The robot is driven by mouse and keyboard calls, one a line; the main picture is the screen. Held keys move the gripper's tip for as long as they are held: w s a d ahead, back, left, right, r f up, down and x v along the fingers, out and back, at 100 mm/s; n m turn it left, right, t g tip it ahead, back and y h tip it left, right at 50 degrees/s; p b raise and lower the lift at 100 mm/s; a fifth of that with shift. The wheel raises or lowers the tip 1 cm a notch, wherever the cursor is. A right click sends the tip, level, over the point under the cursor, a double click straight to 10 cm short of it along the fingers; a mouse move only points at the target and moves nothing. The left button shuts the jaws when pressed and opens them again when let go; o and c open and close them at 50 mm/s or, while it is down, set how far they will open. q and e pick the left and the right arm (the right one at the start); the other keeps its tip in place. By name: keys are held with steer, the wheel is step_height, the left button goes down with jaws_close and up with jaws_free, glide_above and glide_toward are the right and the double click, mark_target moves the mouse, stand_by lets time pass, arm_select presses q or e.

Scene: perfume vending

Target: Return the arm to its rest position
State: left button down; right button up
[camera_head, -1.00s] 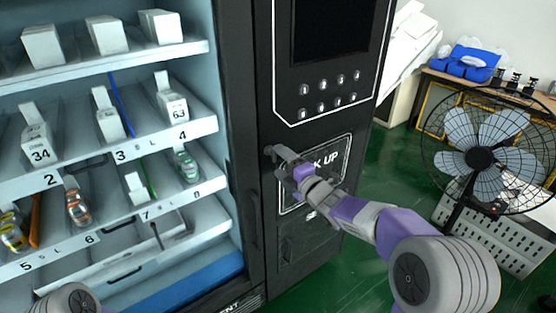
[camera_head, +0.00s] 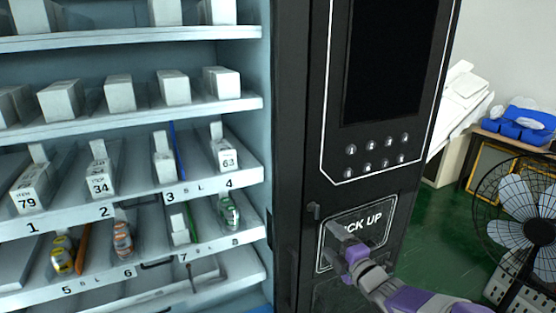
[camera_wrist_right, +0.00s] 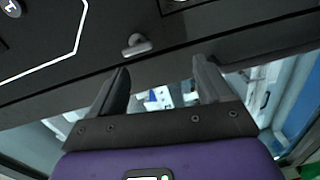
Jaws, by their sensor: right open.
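My right gripper (camera_head: 340,248) is in front of the vending machine's black panel, at the left part of the PICK UP flap (camera_head: 372,222). In the right wrist view its two dark fingers (camera_wrist_right: 160,85) stand apart with nothing between them. A small grey knob (camera_wrist_right: 137,45) on the black panel shows just beyond the fingers; it also shows in the head view (camera_head: 314,211), up and left of the gripper. I cannot tell whether a finger touches the panel. My left gripper is not in view.
The vending machine's shelves (camera_head: 130,192) with boxes and bottles fill the left. Keypad buttons (camera_head: 375,160) sit above the flap. A fan (camera_head: 530,220) stands at the right, near a table with a blue tray (camera_head: 520,128). Green floor (camera_head: 440,235) lies open between machine and fan.

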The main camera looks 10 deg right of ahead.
steer(key=s+a+f+m+g+h+p, duration=0.15)
steer(key=f+m, duration=0.25)
steer(key=f, duration=0.4)
steer(key=s+a+f+m+g+p, duration=0.1)
steer(key=s+f+m+g, duration=0.2)
steer(key=f, duration=0.5)
steer(key=s+a+f+m+g+h+p, duration=0.15)
steer(key=f+m, duration=0.25)
steer(key=f, duration=0.4)
steer(key=s+a+f+m+g, duration=0.2)
steer(key=s+f+m+g, duration=0.1)
steer(key=s, duration=0.5)
steer(key=s+a+f+m+g+y+p, duration=0.1)
steer(key=s+a+f+m+g, duration=0.1)
steer(key=s+f+m, duration=0.3)
steer(key=s+a+f+m+g+p, duration=0.1)
steer(key=s+f+m+g, duration=0.3)
steer(key=s, duration=0.7)
steer(key=shift+a+f+g+y, duration=0.3)
steer(key=shift+a+f+g, duration=0.1)
steer(key=shift+a+f, duration=0.45)
steer(key=shift+c, duration=0.4)
